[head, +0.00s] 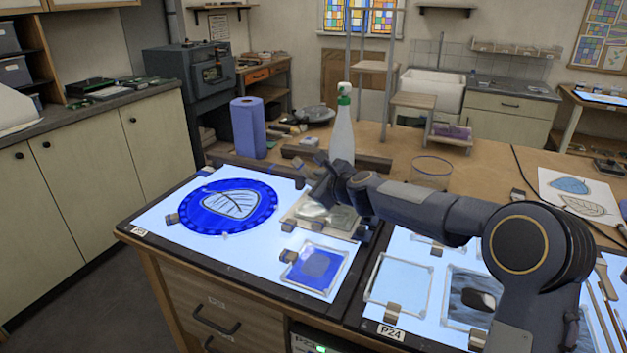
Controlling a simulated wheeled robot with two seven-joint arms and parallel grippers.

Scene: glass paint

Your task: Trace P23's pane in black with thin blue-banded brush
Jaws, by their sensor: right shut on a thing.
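The round blue pane (264,212) with a pale leaf (231,204) in it lies on the lit panel at left, by the P23 label (139,231). Dark lines show on the leaf. My right gripper (320,190) is to the right of the pane, low over a small board with glass pieces or dishes (342,217). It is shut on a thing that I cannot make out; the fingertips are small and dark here. The blue-banded brush cannot be picked out. Several thin brushes or sticks (601,312) lie at the right edge. My left gripper is not in view.
A white spray bottle (341,135) and a blue paper roll (248,128) stand behind the panel. A small blue square pane (315,267) lies in front of the board. The P24 panel (391,332) holds framed panes. A glass bowl (431,173) stands behind my right arm.

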